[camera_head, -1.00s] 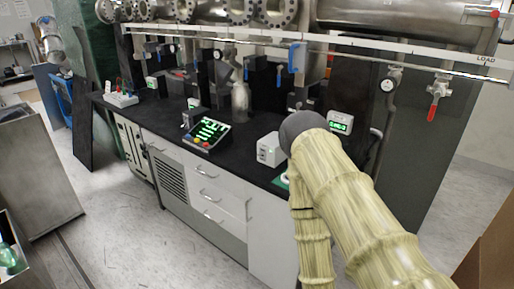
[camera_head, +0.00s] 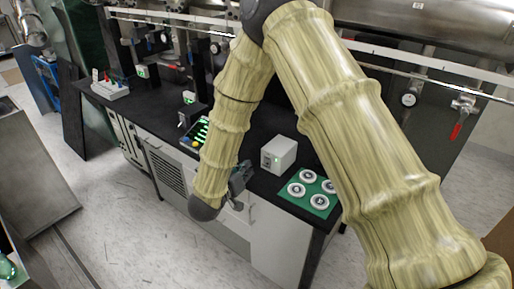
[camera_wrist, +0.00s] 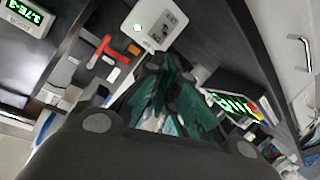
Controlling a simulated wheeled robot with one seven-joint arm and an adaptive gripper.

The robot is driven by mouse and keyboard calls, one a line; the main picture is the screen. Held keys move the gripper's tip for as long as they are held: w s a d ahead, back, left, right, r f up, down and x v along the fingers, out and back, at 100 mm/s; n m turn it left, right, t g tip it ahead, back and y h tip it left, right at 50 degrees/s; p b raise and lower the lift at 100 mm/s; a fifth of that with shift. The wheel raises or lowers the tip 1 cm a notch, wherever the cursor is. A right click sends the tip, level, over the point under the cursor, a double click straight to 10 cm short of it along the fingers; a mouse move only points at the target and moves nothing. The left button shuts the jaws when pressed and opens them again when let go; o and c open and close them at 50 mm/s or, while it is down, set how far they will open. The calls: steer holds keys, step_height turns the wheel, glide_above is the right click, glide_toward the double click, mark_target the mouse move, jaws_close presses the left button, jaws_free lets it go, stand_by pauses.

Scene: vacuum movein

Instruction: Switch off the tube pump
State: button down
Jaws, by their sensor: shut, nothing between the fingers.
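No readable label marks the tube pump, so I cannot tell which device it is. A white box (camera_head: 279,155) stands on the black bench near its front right corner in the head view. A control panel with green readouts (camera_head: 201,130) is left of it, partly hidden by my forearm. In the wrist view the green-lit panel (camera_wrist: 235,105) lies right of my gripper (camera_wrist: 158,118). A white box with a green light (camera_wrist: 150,27) is beyond the fingertips. My gripper is shut and empty. In the head view the dark wrist end (camera_head: 238,180) is at the bench's front edge.
A green mat with several white discs (camera_head: 312,191) lies at the bench's right end. A white device with coloured parts (camera_head: 108,88) stands at the far left.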

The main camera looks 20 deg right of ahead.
mark_target(264, 153)
steer(key=shift+w+r, duration=0.15)
steer(key=shift+r, duration=0.15)
steer(key=p+x, duration=0.3)
steer(key=x, duration=0.7)
steer(key=shift+d+f, duration=0.1)
steer(key=shift+f, duration=0.05)
stand_by(0.4)
